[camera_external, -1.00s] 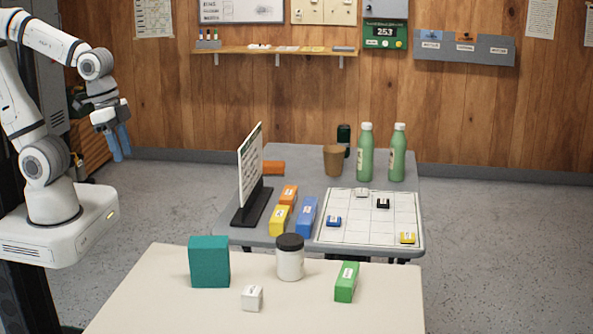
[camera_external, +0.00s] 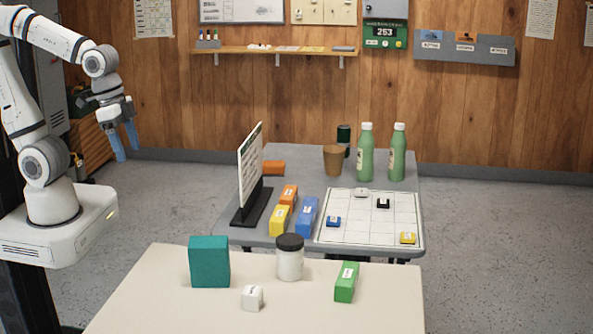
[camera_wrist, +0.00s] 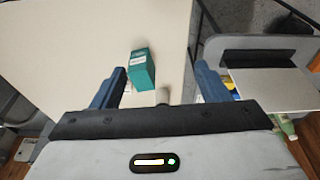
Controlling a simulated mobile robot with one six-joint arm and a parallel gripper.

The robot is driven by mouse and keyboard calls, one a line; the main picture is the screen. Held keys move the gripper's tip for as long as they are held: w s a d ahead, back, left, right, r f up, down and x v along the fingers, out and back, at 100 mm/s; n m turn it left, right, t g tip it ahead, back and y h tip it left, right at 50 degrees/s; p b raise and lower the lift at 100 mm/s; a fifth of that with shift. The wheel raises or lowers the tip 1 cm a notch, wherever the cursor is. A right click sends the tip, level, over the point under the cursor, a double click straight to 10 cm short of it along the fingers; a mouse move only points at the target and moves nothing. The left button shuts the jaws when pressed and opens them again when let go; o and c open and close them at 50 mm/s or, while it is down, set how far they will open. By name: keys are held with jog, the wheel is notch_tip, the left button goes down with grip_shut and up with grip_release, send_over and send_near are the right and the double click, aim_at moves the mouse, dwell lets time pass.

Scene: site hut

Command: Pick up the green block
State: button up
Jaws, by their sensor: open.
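The green block (camera_external: 346,282) lies on the cream near table (camera_external: 170,300), at its right side, with a white label on top. I cannot make it out in the wrist view. My gripper (camera_external: 126,142) is open and empty, with blue fingers, high at the left and well away from the block. In the wrist view my gripper (camera_wrist: 160,88) shows a finger on each side, with a teal box (camera_wrist: 142,70) far below between them.
On the near table stand the teal box (camera_external: 209,262), a dark-lidded jar (camera_external: 290,260) and a small white cube (camera_external: 252,298). The grey table (camera_external: 300,160) behind holds a sign (camera_external: 250,170), coloured blocks, a grid board (camera_external: 370,225), a cup (camera_external: 333,160) and green bottles (camera_external: 397,155).

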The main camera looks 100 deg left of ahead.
jog(key=w+r+n+y+b, duration=0.15)
jog(key=w+n, duration=0.25)
jog(key=w, duration=1.1)
jog(key=n+y+b, duration=0.2)
jog(key=n, duration=1.1)
send_over(344, 274)
jog(key=s+d, duration=0.2)
notch_tip(344, 274, down, 21)
jog(key=shift+n+t, duration=0.3)
jog(key=shift+t, duration=0.1)
jog(key=p+x, duration=0.1)
jog(key=x, duration=0.6)
jog(key=shift+f, duration=0.3)
jog(key=shift+w+f, duration=0.1)
jog(key=shift+f+b, duration=0.25)
jog(key=shift+b, duration=0.3)
jog(key=shift+c, duration=0.4)
jog(key=c, duration=1.2)
